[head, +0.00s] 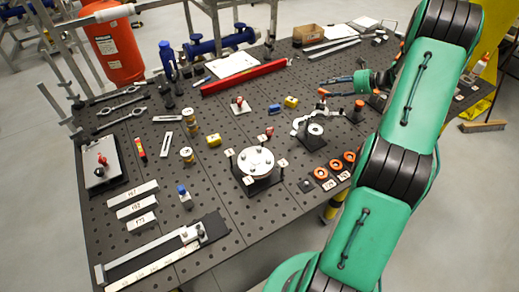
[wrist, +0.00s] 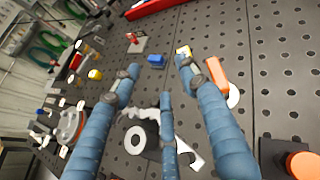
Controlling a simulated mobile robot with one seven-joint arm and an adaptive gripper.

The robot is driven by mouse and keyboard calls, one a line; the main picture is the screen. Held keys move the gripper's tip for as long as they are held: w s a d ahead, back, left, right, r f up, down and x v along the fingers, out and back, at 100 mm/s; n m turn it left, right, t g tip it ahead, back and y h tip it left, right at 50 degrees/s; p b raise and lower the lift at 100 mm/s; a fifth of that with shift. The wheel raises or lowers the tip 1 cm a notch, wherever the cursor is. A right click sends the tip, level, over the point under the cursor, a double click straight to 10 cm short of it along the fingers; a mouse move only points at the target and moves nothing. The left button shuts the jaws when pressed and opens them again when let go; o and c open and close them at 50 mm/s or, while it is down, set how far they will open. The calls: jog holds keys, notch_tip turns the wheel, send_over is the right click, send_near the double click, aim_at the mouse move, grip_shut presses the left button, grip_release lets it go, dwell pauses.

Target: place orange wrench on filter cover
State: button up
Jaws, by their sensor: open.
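An orange piece (wrist: 217,75) with a pale ring at its lower end lies on the bench, just right of one finger in the wrist view. It also shows in the head view (head: 322,92) beside my fingertips; its wrench shape is not clear. The filter cover appears to be the round pale disc with bolts (head: 256,162) near the bench middle, with small labelled posts around it. My gripper (wrist: 158,76) has blue fingers spread apart with nothing between them. In the head view my gripper (head: 338,80) is over the bench's far right, away from the disc.
A silver clamp and white ring (head: 315,129) stand between my gripper and the disc. Orange rings (head: 335,166) line the right edge. A red bar (head: 245,78) lies behind. The front centre is clearer.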

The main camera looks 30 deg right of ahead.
jog(key=s+a+r+n+g, duration=0.15)
jog(key=a+r+n, duration=0.35)
jog(key=a, duration=0.7)
jog(key=s+a+r+n+g, duration=0.1)
jog(key=a+r+n+g, duration=0.2)
jog(key=a+r, duration=0.65)
jog(key=s+a+r+n+g, duration=0.2)
jog(key=a+r+n, duration=0.2)
jog(key=a, duration=1.1)
jog(key=s+a+r+n+h, duration=0.2)
jog(key=s+a+n, duration=0.6)
jog(key=s, duration=0.6)
jog(key=s+a+r+n+t+h, duration=0.1)
jog(key=s+a+n+h, duration=0.3)
jog(key=s+a+n, duration=0.4)
jog(key=s+a+r, duration=0.1)
jog(key=s+a, duration=0.3)
jog(key=s, duration=0.2)
jog(key=shift+r, duration=0.35)
jog(key=shift+s+f, duration=0.1)
notch_tip(320, 180, down, 4)
jog(key=b, duration=0.4)
jog(key=shift+f+b, duration=0.2)
jog(key=shift+b, duration=0.15)
